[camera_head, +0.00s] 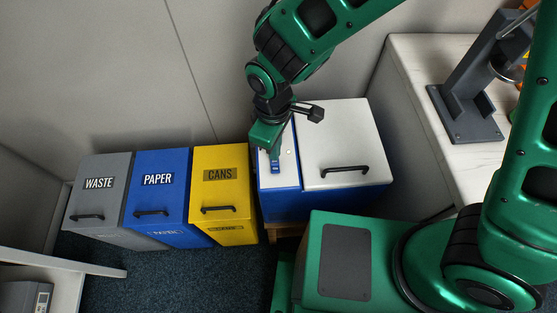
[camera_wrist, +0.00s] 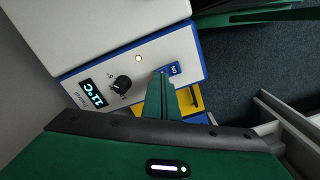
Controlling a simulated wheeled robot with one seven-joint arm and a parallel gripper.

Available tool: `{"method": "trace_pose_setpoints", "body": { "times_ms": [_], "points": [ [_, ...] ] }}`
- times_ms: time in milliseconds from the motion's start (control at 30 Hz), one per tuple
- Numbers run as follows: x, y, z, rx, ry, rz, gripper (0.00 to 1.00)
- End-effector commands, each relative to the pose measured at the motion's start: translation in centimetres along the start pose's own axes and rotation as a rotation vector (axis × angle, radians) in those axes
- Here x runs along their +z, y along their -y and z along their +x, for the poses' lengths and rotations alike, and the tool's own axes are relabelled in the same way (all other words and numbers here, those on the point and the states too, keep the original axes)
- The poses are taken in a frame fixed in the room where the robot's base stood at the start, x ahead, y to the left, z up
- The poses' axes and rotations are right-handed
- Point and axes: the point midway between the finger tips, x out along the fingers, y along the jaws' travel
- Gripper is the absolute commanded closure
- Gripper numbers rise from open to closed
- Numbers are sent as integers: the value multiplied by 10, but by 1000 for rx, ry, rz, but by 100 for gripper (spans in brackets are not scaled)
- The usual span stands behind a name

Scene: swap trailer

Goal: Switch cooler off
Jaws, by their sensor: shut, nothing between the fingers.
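The cooler (camera_head: 345,150) has a white lid with a black handle and a blue body. In the head view my gripper (camera_head: 274,158) points down at the panel, just above the blue switch (camera_head: 276,169).
Grey waste (camera_head: 90,208), blue paper (camera_head: 153,200) and yellow cans (camera_head: 222,198) bins stand left of the cooler. A marble-topped counter (camera_head: 410,70) with a grey stand (camera_head: 470,100) is at the right. A white shelf edge (camera_head: 60,264) is at lower left.

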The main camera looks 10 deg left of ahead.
Motion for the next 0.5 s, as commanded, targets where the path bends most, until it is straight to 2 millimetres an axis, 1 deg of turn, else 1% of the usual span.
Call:
{"method": "trace_pose_setpoints", "body": {
  "times_ms": [500],
  "points": [
    [0, 0, 4, 0, 1, 0, 100]
  ]
}}
